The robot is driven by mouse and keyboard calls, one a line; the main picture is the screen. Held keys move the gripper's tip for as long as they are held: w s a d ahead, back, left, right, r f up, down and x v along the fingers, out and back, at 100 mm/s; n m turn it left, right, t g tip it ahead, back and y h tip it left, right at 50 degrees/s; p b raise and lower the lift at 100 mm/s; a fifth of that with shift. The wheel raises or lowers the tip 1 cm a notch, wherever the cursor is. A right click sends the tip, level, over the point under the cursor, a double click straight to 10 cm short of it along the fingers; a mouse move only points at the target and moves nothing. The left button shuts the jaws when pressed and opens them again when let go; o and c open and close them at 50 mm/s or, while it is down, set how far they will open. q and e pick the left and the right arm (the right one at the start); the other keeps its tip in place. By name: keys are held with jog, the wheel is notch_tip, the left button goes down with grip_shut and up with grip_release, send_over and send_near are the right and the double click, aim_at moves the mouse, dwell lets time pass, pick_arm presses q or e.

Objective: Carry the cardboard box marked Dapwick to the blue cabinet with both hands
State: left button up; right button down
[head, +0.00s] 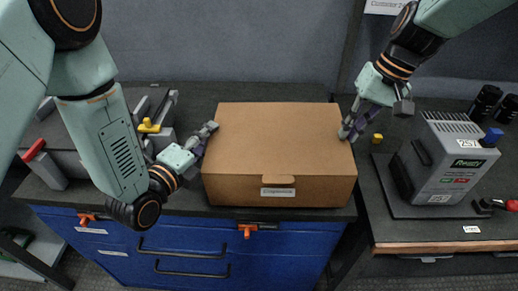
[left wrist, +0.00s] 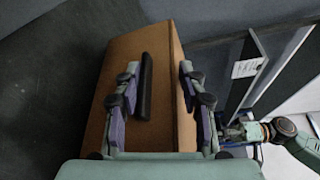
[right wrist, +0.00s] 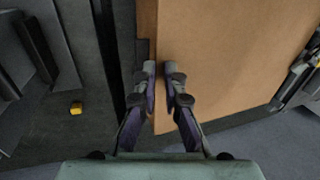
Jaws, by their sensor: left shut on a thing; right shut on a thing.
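The brown cardboard box (head: 275,140) is closed and level over the dark top of the blue cabinet (head: 190,255). A small label is on its front, too small to read for certain. I cannot tell whether its base touches the top. My left gripper (head: 207,135) is shut on its left side; the left wrist view shows the fingers (left wrist: 160,85) beside a dark slot in the cardboard. My right gripper (head: 350,125) is shut on its right side; the right wrist view shows the fingers (right wrist: 161,78) closed at its edge.
A grey device (head: 450,165) on a dark plate stands on the bench to the right. A dark gap separates bench and cabinet. Red- and yellow-handled grey parts (head: 42,165) stand to the left. Orange latches (head: 246,230) are on the cabinet front.

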pick_arm(q)
jog(key=shift+s+d+f+m+h+b, duration=0.2)
jog(key=shift+d+m+h+b, duration=0.1)
jog(key=shift+d, duration=0.25)
pick_arm(e)
jog(key=shift+s+a+f, duration=0.1)
jog(key=shift+s+f, duration=0.1)
jog(key=shift+f, duration=0.15)
pick_arm(q)
jog(key=shift+w+f+b, duration=0.15)
jog(key=shift+f+b, duration=0.3)
jog(key=shift+f, duration=0.1)
pick_arm(e)
jog(key=shift+w+f, duration=0.2)
jog(key=shift+f, duration=0.4)
pick_arm(q)
jog(key=o, duration=0.9)
jog(key=shift+f, duration=0.1)
pick_arm(e)
jog(key=c, duration=1.9)
grip_release()
pick_arm(q)
jog(key=o, duration=0.4)
pick_arm(e)
jog(key=o, duration=0.5)
jog(key=shift+s+r, duration=0.1)
jog(key=shift+r, duration=0.05)
jog(key=shift+c, duration=0.2)
pick_arm(q)
jog(key=shift+a, duration=0.2)
